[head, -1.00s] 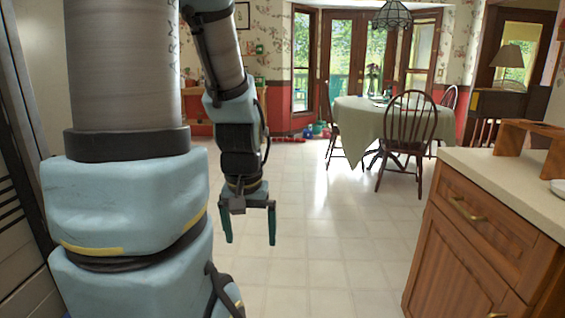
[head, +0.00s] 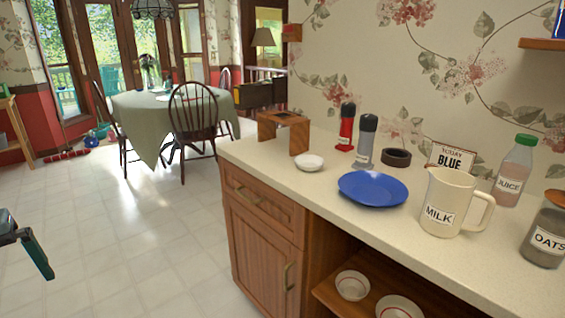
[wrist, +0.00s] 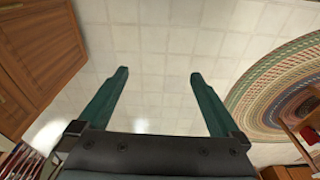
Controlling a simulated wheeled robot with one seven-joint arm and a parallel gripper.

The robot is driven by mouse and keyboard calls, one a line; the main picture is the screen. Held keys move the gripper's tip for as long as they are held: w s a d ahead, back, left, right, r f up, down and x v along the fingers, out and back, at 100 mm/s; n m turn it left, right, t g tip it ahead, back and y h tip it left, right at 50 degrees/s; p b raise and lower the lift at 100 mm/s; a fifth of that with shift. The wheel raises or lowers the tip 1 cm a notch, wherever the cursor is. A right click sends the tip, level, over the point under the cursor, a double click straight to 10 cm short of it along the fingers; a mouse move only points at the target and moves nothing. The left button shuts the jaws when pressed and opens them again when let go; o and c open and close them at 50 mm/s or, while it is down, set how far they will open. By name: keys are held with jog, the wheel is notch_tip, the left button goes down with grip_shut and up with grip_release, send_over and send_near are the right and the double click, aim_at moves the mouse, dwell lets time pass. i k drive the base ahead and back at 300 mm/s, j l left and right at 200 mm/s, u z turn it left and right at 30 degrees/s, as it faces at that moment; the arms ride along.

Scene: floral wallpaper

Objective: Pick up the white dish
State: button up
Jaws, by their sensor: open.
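A small white dish (head: 309,162) sits on the countertop in the head view, in front of a wooden stand and left of a blue plate. My gripper (wrist: 158,82) is open and empty in the wrist view, its two green fingers spread over the tiled floor. In the head view only part of it shows at the left edge, well to the left of the counter and the dish. The dish does not show in the wrist view.
The countertop (head: 270,160) also holds the wooden stand (head: 299,134), blue plate (head: 372,189), milk pitcher (head: 437,190), two shakers, a dark ring, a sign, a juice bottle and an oats jar. Bowls (head: 352,286) stand on the shelf below. The floor (head: 130,240) left of the counter is clear.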

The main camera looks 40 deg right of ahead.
aim_at(306, 162)
jog(key=i+l+z, duration=0.4)
jog(key=i+l, duration=0.15)
jog(key=i, duration=0.2)
jog(key=i+l+z, duration=0.2)
jog(key=i, duration=0.15)
